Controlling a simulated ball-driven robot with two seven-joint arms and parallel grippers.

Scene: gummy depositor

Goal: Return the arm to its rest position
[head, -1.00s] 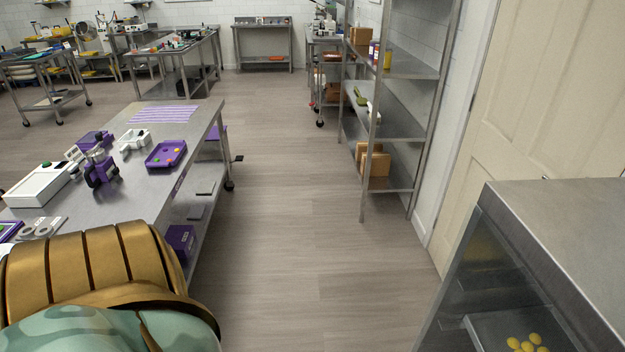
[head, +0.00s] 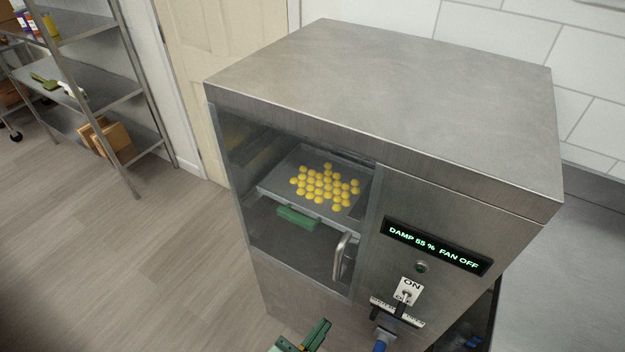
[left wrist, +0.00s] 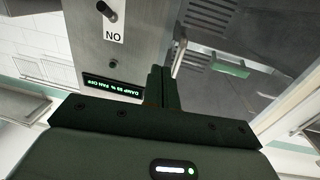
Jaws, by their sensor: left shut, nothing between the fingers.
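My left gripper (head: 316,335) is at the bottom edge of the head view, in front of the steel cabinet (head: 390,85) and below its window. Only its dark green front end shows; the rest of the arm is cut off. In the left wrist view the fingers (left wrist: 157,82) are shut together, with nothing between them. The cabinet front appears upside down behind them, apart from the fingers as far as I can tell. My right gripper is in neither view.
The cabinet window shows a tray (head: 275,182) of yellow gummies, a green handle (head: 297,217) and a curved metal handle (head: 341,256). The display (head: 435,246) reads "DAMP 55 % FAN OFF", above a switch (head: 407,292). A shelf rack (head: 95,90) stands left; floor between is clear.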

